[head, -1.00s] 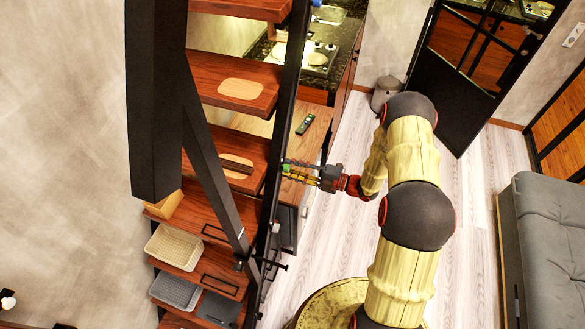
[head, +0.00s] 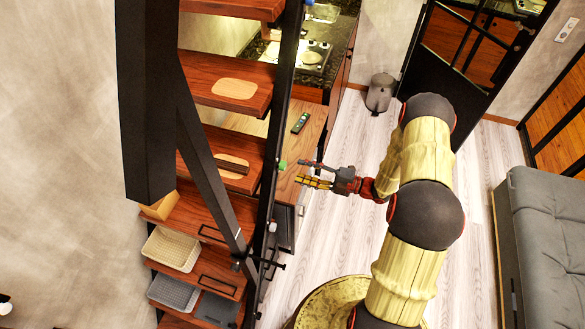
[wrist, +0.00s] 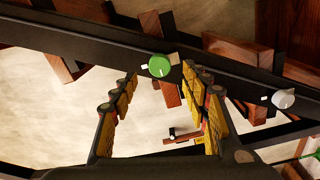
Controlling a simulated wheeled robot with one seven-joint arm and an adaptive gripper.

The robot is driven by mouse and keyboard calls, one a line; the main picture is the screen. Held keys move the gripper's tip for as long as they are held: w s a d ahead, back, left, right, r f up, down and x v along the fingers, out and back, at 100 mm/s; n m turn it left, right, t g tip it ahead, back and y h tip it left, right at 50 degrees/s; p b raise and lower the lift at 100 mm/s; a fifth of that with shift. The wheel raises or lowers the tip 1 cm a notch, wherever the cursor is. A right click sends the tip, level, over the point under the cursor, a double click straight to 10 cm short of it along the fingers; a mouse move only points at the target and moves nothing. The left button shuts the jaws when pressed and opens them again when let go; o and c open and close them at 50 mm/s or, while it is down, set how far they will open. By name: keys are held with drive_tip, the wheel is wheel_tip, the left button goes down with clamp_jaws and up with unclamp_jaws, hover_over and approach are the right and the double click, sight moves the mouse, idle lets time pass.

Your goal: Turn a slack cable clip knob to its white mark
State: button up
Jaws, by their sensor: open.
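A round green knob (wrist: 159,66) sits on the dark stair beam in the wrist view, with a small white mark (wrist: 145,67) just to its left. It also shows in the head view (head: 283,165) on the beam's right side. A pale grey knob (wrist: 283,98) with a small white patch to its left is farther right. My gripper (wrist: 160,74) is open and empty, its yellow-padded fingers on either side of the green knob in the picture. In the head view my gripper (head: 304,173) is right of the green knob, with a gap between them. I cannot make out the knob's pointer.
The black stair beam (head: 270,180) runs beside the wooden treads (head: 235,207). Baskets (head: 172,248) rest on lower treads. The pale floor to the right is clear up to the grey sofa (head: 550,215).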

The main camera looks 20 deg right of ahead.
drive_tip(key=v, duration=0.6)
idle(0.5)
